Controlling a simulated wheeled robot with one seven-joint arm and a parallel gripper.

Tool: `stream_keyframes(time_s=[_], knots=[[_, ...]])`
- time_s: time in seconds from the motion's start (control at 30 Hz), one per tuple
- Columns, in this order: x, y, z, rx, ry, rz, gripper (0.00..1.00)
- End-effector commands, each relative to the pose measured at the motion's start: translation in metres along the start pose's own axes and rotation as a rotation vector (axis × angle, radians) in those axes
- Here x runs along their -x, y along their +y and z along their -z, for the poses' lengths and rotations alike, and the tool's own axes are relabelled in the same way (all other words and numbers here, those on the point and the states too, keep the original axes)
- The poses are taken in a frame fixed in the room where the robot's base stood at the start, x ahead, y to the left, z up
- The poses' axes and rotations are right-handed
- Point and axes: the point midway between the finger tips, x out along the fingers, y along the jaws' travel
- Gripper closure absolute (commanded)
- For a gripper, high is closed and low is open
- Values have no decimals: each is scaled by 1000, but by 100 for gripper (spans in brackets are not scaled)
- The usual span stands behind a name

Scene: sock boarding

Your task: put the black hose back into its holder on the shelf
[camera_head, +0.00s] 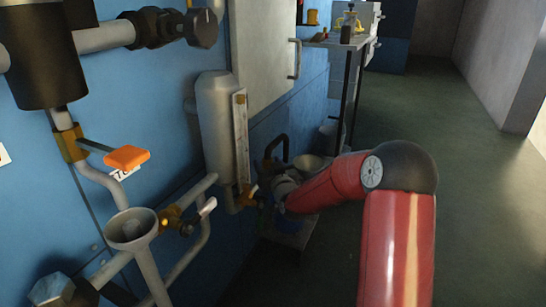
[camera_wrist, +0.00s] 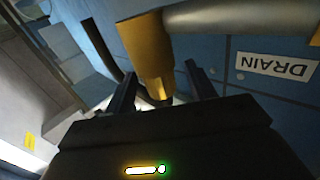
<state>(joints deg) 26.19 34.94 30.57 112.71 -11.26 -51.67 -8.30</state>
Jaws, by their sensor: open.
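A black curved piece that looks like the hose (camera_head: 279,146) arches beside the blue wall, just beyond the white cylinder. In the wrist view a dark curved strip (camera_wrist: 100,47), probably the same hose, runs left of a yellow fitting. My gripper (camera_wrist: 160,73) is open, with its two dark fingers on either side of the lower end of the yellow fitting (camera_wrist: 152,50). I cannot tell whether they touch it. In the head view my red arm reaches toward the wall below the hose, and the fingers are hidden. I cannot make out the hose holder.
A shelf table (camera_head: 325,43) with small items stands farther back. The white cylinder (camera_head: 214,120), a valve with an orange handle (camera_head: 127,157) and a funnel (camera_head: 132,228) crowd the wall at left. A DRAIN label (camera_wrist: 277,67) is near the gripper. The floor (camera_head: 445,125) is clear at right.

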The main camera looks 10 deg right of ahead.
Motion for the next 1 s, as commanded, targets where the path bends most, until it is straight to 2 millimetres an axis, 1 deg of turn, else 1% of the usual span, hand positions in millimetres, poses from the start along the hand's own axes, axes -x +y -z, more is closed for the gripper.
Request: stream_keyframes(time_s=[0.03, 0.1, 0.2, 0.43, 0.47, 0.87, 0.9, 1.0], knots=[[-9, 1, -1, -3, 0, -1, 45], [-18, 1, 0, -1, 0, 0, 45], [-26, 1, -1, -1, -1, 0, 45], [-28, 0, 0, 0, -1, 0, 45], [-28, 0, 0, 0, -1, 0, 46], [-28, 0, 0, 0, -2, 0, 98], [-28, 0, 0, 1, 0, 1, 100], [-28, 0, 0, 1, 0, 1, 100]])
